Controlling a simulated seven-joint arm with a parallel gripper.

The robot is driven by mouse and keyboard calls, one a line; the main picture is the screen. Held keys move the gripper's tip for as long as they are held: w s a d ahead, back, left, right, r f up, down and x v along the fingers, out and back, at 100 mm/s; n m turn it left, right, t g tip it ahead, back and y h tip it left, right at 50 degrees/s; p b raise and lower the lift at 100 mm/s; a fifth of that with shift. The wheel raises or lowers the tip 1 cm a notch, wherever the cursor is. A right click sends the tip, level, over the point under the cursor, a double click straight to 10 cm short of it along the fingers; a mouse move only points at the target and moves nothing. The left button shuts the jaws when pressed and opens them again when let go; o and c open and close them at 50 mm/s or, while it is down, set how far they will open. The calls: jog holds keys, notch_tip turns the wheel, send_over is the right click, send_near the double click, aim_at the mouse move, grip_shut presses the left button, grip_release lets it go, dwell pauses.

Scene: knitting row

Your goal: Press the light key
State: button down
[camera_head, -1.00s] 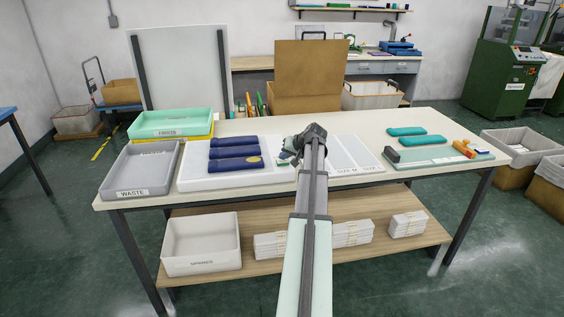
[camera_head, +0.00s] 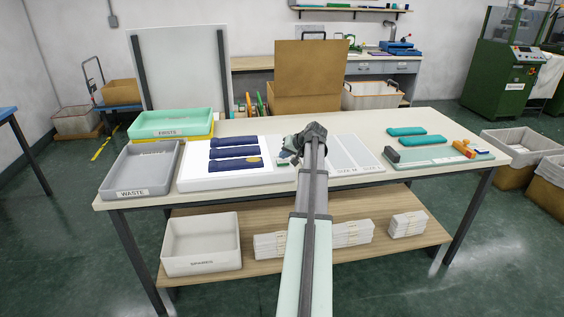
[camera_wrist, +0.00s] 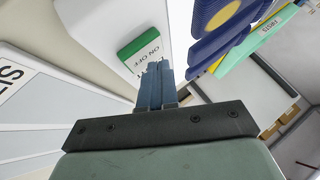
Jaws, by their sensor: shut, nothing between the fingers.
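The light key is a green rocker (camera_wrist: 139,43) with a white ON OFF label beside it, on the white light panel's corner in the wrist view. In the head view the light panel (camera_head: 215,184) glows bright white under several dark blue knitted pieces (camera_head: 234,152). My gripper (camera_wrist: 160,66) is shut and empty, its fingertips right at the label and key; I cannot tell whether they touch. In the head view my gripper (camera_head: 290,158) is over the panel's right end and partly hides the key.
A grey WASTE tray (camera_head: 131,192) and a green FIRSTS tray (camera_head: 170,131) stand left. White size boards (camera_head: 350,153) lie right of my gripper. Teal pieces (camera_head: 406,131) and an orange-handled tool (camera_head: 463,147) lie at the far right.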

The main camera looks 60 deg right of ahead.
aim_at(285, 162)
jog(key=shift+r, duration=0.1)
jog(key=shift+r, duration=2.95)
